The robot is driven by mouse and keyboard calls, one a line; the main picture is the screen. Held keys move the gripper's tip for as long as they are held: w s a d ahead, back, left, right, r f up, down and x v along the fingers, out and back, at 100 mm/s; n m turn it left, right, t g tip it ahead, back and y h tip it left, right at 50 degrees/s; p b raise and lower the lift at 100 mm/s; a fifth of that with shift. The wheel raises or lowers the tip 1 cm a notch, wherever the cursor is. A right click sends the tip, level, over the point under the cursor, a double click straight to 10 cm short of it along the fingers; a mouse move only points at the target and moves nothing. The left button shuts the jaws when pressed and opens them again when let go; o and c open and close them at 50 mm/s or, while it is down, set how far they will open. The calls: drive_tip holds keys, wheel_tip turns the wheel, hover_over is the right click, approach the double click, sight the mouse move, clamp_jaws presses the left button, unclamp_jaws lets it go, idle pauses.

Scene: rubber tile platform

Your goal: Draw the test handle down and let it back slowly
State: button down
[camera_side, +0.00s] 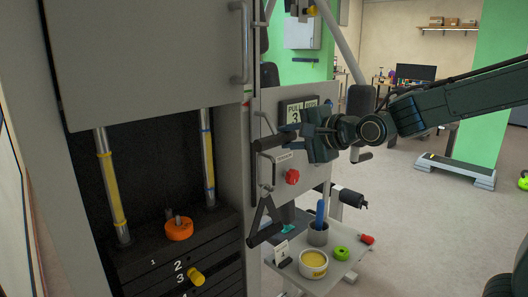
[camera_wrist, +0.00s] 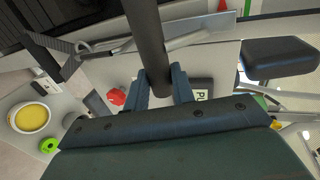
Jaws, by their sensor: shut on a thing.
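The test handle is a black bar (camera_side: 270,143) in front of the grey panel of the machine. My gripper (camera_side: 292,138) is shut on it from the right. In the wrist view the dark bar (camera_wrist: 148,40) runs up from between the two fingers (camera_wrist: 160,88) of my gripper. A white sign (camera_side: 293,112) with "PULL" and a 3 is partly hidden behind my gripper. The weight stack (camera_side: 165,262) shows at lower left, with an orange piece (camera_side: 179,229) on top and a yellow pin (camera_side: 196,277) near plate 3.
A black triangular handle (camera_side: 264,222) hangs below, with a red knob (camera_side: 292,176) above it. A grey tray (camera_side: 335,275) holds a yellow-filled bowl (camera_side: 313,262), a cup with a blue item (camera_side: 318,232) and small green and red pieces.

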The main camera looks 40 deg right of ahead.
drive_tip(key=shift+r, duration=0.9)
drive_tip(key=c, duration=0.6)
unclamp_jaws()
drive_tip(key=shift+r, duration=0.25)
drive_tip(key=v, duration=0.7)
drive_tip(key=s+f+n+g, duration=0.4)
drive_tip(key=s+f+n, duration=0.2)
drive_tip(key=s+n, duration=0.3)
drive_tip(key=s+f+n+g, duration=0.5)
drive_tip(key=s+n, duration=0.4)
drive_tip(key=s, duration=0.3)
drive_tip(key=shift+a+f, duration=0.2)
drive_tip(key=shift+f, duration=0.55)
